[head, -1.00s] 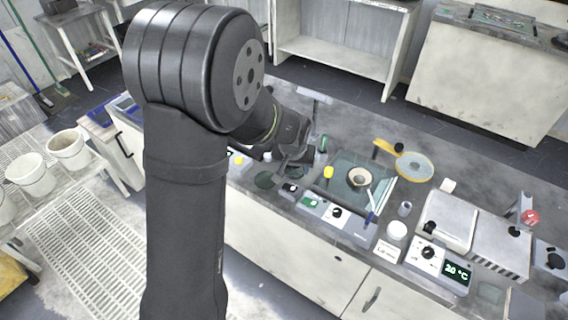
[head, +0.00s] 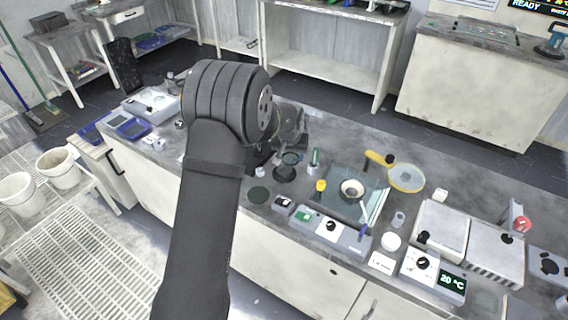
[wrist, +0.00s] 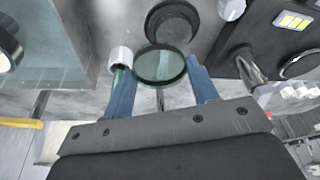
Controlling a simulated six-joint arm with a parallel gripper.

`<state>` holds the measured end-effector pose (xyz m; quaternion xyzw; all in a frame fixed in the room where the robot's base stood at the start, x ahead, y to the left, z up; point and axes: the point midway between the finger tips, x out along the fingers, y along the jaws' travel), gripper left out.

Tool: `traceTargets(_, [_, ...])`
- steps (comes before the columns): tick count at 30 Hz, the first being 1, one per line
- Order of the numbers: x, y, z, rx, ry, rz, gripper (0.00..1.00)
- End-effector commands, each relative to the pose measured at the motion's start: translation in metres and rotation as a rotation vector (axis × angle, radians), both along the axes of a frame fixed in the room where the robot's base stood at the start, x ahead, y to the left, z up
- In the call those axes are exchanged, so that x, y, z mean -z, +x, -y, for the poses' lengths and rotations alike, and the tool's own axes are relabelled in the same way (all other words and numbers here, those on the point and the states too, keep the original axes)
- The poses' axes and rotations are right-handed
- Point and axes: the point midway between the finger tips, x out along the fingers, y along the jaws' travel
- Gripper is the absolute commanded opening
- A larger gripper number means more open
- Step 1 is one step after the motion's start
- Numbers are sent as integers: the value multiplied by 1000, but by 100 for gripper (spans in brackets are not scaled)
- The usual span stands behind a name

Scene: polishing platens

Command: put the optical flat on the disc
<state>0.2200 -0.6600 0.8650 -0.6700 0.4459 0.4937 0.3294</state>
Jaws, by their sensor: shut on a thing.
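My gripper (wrist: 161,68) has two blue fingers, shut on the optical flat, a clear greenish round glass (wrist: 160,66) with a dark rim. In the head view the flat (head: 291,158) shows just beyond my wrist, above the bench. A dark round disc (wrist: 172,22) lies past the flat in the wrist view, partly overlapped by it; it appears to be the dark disc (head: 286,175) just in front of the flat in the head view. The flat looks held apart from it, but the exact height gap is unclear. My fingertips are mostly hidden in the head view.
A green-topped holder (head: 314,160) stands close to the right of the flat.

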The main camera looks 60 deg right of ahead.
Motion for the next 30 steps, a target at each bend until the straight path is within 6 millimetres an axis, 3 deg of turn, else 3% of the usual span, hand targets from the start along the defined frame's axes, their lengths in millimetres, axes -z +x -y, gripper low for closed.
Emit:
traceTargets(3, [12,19,4,-2,0,-1,28])
traceTargets(7, [17,28,5,-1,-2,0,28])
traceTargets(18, [57,29,5,0,0,0,28])
traceTargets(29, [61,29,5,0,-1,0,28])
traceTargets(30, [60,29,5,0,-1,0,59])
